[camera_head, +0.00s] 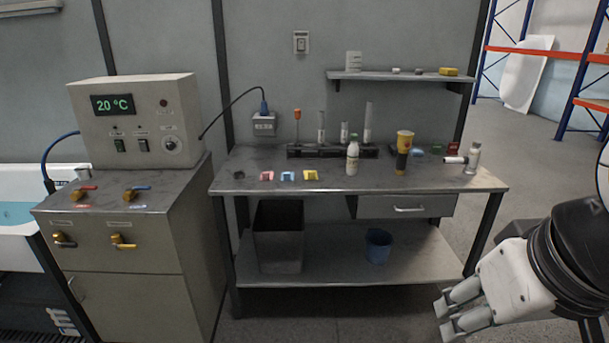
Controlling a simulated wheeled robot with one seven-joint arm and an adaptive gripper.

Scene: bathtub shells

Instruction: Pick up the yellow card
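A small yellow card-like piece (310,175) lies on the metal workbench (225,182), near its front edge and left of the middle. A light blue piece (288,176) and a pink piece (267,176) of similar shape lie in a row to its left. My gripper (444,319) is at the lower right, in front of the bench and well apart from the yellow piece. Its two fingers show a gap between them, and nothing is seen in it.
A white bottle (352,158), a yellow-and-black cylinder (402,155) and a clear bottle (473,158) stand on the bench. A dark rack (300,152) is behind. A wall shelf (400,76) holds a yellow block (448,71). A control cabinet (125,230) stands left.

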